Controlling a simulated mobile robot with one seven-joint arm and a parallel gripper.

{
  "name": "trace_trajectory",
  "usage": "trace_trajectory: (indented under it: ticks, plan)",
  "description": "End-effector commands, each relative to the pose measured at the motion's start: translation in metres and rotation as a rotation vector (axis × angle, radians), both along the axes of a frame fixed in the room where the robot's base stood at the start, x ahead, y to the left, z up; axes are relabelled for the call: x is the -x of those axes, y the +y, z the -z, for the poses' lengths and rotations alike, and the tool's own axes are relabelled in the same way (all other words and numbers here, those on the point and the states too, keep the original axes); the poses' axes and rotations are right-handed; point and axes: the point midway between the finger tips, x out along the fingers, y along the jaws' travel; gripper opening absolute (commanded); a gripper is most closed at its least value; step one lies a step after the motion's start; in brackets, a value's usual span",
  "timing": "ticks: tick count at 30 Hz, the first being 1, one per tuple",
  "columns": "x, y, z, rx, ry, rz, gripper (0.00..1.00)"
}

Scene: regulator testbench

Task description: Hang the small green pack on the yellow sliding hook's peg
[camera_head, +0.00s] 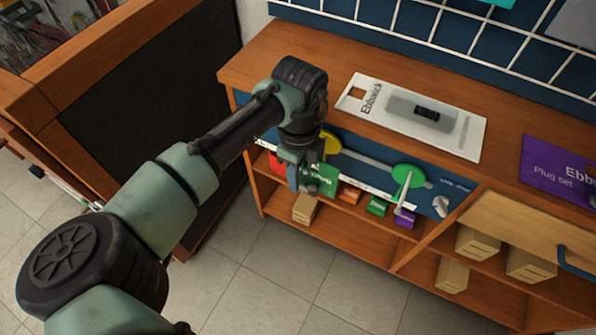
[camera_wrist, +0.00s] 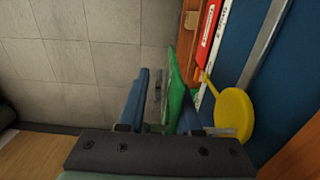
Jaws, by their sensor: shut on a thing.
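My gripper (camera_head: 303,188) hangs in front of the blue panel at the left end of the bench and is shut on a green pack (camera_head: 326,178). In the wrist view the green pack (camera_wrist: 178,85) stands nearly edge-on at the fingers (camera_wrist: 164,98). The yellow sliding hook (camera_head: 331,144) is partly hidden behind my wrist in the head view. In the wrist view its yellow disc (camera_wrist: 234,115) is just right of the pack, and its thin peg points up-left toward the pack. Whether peg and pack touch, I cannot tell.
A grey rail (camera_head: 368,165) runs along the blue panel to a green disc (camera_head: 408,177) with a pale peg. A red pack (camera_wrist: 210,32) is near the held pack. The shelf below holds small coloured boxes and a cardboard box (camera_head: 305,208). A dark board stands left.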

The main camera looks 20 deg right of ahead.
Motion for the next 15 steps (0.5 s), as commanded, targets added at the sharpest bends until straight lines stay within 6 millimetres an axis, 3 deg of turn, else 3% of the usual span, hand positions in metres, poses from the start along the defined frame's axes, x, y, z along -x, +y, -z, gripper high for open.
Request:
trace_trajectory:
  ticks: [11,12,15]
  plan:
    - [0.0001,-0.0001,0.0000,0.000,0.000,0.000,0.00]
    - [0.0001,-0.0001,0.0000,0.000,0.000,0.000,0.38]
    - [0.0001,0.0000,0.0000,0.000,0.000,0.000,0.56]
